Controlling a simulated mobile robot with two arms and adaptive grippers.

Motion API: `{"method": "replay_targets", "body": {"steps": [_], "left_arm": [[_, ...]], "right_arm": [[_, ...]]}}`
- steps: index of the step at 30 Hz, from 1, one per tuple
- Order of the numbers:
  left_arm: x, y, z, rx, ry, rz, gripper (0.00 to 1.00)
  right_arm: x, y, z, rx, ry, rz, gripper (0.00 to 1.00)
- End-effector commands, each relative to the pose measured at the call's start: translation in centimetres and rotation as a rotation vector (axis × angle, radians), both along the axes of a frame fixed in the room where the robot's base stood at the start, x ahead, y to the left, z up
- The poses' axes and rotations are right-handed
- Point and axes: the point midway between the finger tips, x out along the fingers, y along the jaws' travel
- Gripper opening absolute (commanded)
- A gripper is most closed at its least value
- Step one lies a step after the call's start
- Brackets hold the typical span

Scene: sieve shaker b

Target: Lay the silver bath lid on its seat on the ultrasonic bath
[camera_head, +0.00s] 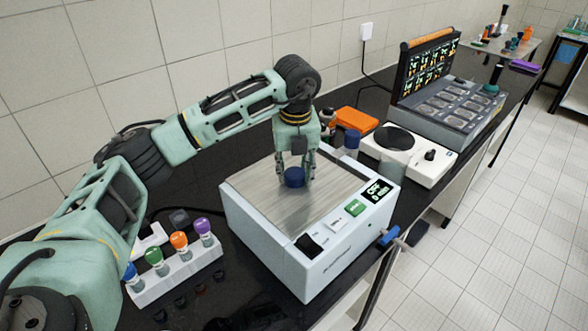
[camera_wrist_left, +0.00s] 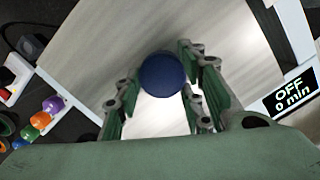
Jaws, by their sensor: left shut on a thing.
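The silver bath lid (camera_head: 258,178) is a flat brushed-metal plate with a round dark blue knob (camera_head: 294,177). It lies over the top of the white ultrasonic bath (camera_head: 268,240) and covers most of it. I cannot tell whether it rests fully in its seat or hangs slightly above. My left gripper (camera_head: 297,180) points down from above and is shut on the knob. In the left wrist view the knob (camera_wrist_left: 162,74) sits between the fingers, with the lid (camera_wrist_left: 110,45) spread beneath. My right gripper is not in view.
A white rack (camera_head: 178,272) with colour-capped bottles stands left of the bath. A white hotplate (camera_head: 420,160), an orange box (camera_head: 356,121) and a blue-capped bottle (camera_head: 351,140) stand to the right and behind. A blue-handled valve (camera_head: 388,237) sticks out at the bath's front right.

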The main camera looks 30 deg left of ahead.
Motion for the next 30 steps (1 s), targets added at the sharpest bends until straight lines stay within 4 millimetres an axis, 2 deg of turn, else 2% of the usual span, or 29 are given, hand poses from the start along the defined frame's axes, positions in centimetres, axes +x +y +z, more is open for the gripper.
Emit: {"method": "replay_targets", "body": {"steps": [3, 4, 11, 22, 30], "left_arm": [[0.1, 0.0, 0.1, 0.000, -0.003, 0.000, 0.00], [0.1, 0.0, 0.1, 0.000, -0.003, 0.000, 0.38], [0.0, 0.0, 0.1, 0.000, -0.001, 0.000, 0.58], [0.0, 0.0, 0.2, 0.000, 0.001, 0.000, 0.58], [0.0, 0.0, 2.2, -0.001, -0.001, 0.000, 0.58]], "right_arm": [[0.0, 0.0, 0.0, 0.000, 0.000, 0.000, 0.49], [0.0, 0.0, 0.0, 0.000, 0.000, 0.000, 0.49], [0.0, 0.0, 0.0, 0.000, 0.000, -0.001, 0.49], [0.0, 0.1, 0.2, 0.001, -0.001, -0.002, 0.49], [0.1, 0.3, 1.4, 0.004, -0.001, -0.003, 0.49]]}}
